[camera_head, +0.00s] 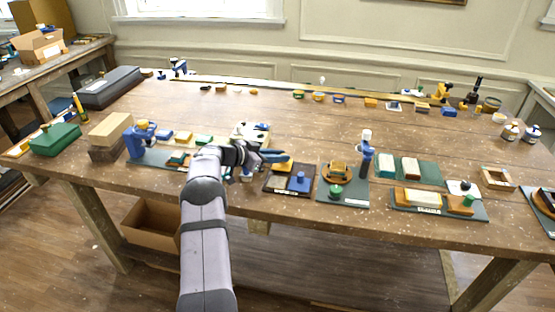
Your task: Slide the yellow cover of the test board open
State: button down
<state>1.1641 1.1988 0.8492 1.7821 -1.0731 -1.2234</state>
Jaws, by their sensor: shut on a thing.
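The test board (268,189) is a dark board near the table's front edge, just right of my arm. It carries a pale grey panel and a blue block (298,182). The yellow cover (279,167) shows as a small yellow strip at the board's back edge. My gripper (284,156) reaches in from the left, low over the back of the board. Its fingers are shut at the yellow piece. The exact grip is too small to make out, and the fingers hide part of the cover.
Right of the test board stands a board with a round orange-brown piece and a green knob (336,190), then a blue upright post (365,158). A white-topped piece (250,131) lies behind my gripper. A blue clamp-like device (140,138) stands left.

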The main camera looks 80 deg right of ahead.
jog(key=shift+d+r, duration=0.15)
jog(key=shift+r, duration=0.05)
jog(key=c, duration=2)
grip_release()
jog(key=o, duration=0.4)
jog(key=shift+d+f, duration=0.15)
jog(key=shift+w, duration=0.1)
jog(key=shift+b+v, duration=1.2)
jog(key=shift+v, duration=2.5)
